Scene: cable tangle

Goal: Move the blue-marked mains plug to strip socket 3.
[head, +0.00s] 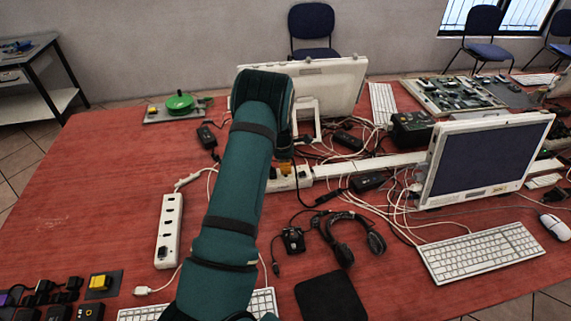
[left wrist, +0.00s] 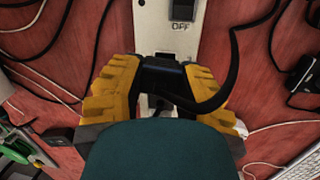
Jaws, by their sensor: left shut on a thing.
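My left arm reaches up the middle of the head view and hides most of the left gripper (head: 285,170). In the left wrist view the yellow fingers of this gripper (left wrist: 158,78) are shut on a black plug (left wrist: 162,72) with a black cable. The plug is over a white power strip (left wrist: 165,28) with a switch marked OFF; I cannot tell whether it is seated. No blue mark shows on it. That strip is partly visible beside my arm in the head view (head: 303,178). A second white strip (head: 169,230) lies at the left. My right gripper is not in view.
Loose cables and black adapters (head: 367,182) crowd the table right of my arm. A headset (head: 355,238), a monitor (head: 487,160) and a keyboard (head: 480,252) stand or lie there too. The red table (head: 100,190) is mostly bare at the left.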

